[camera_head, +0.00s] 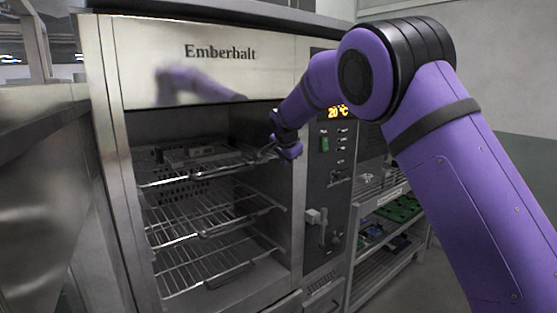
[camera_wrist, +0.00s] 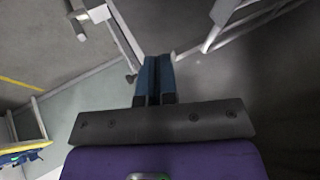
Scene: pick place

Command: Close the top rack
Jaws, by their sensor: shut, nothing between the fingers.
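The top rack (camera_head: 205,163) is a wire shelf high inside the open oven chamber, in the head view. A flat grey object (camera_head: 188,154) seems to lie on it. My gripper (camera_head: 266,150) is at the right front of the top rack, close to its front bar. I cannot tell whether they touch. In the wrist view the two blue fingers (camera_wrist: 154,77) are together with nothing between them. Wire bars of a rack (camera_wrist: 232,27) show at the upper right of the wrist view. My wrist hides part of the rack's right end.
Two lower wire racks, a middle one (camera_head: 212,215) and a bottom one (camera_head: 215,263), stand in the same chamber. The control panel (camera_head: 328,190) is right of the opening. A metal shelf unit (camera_head: 372,208) with green and blue items stands farther right. A steel counter is at left.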

